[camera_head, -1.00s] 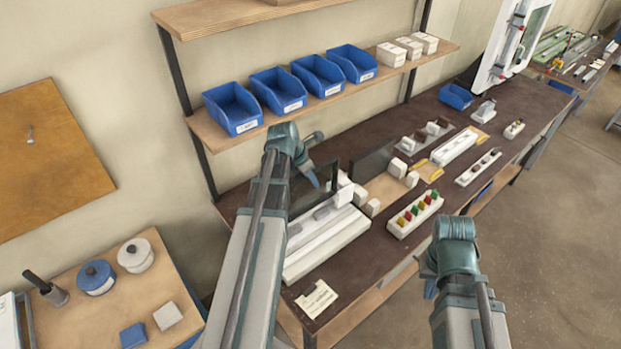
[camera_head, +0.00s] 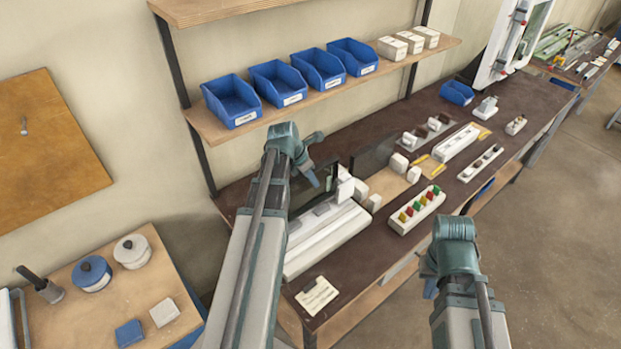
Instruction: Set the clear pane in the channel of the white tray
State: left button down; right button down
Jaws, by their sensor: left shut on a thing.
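The white tray (camera_head: 330,246) is a long, stepped white block with lengthwise ledges, lying on the dark bench at the left. My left gripper (camera_head: 313,181) is above its back edge, shut on a thin see-through pane (camera_head: 323,181) with dark edges that stands upright. The pane's lower edge is close to the tray, but I cannot tell whether it sits in the channel. My arm hides part of the pane and the tray's left end. My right gripper (camera_head: 430,289) is low at the right, away from the tray; its fingers are mostly hidden.
Another see-through pane (camera_head: 374,152) stands upright behind small white blocks (camera_head: 399,163). A white holder with coloured pieces (camera_head: 417,211) is right of the tray. A paper note (camera_head: 317,296) lies at the front. A shelf (camera_head: 290,105) with blue bins (camera_head: 277,83) overhangs the back.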

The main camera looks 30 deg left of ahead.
aim_at(311, 187)
pick_arm(q)
jog(key=shift+f+b, duration=2)
jog(key=shift+f, duration=0.05)
jog(key=c, duration=0.6)
grip_release()
jog(key=shift+o, duration=0.2)
jog(key=shift+r, duration=0.1)
notch_tip(311, 187, up, 8)
jog(key=p, duration=0.8)
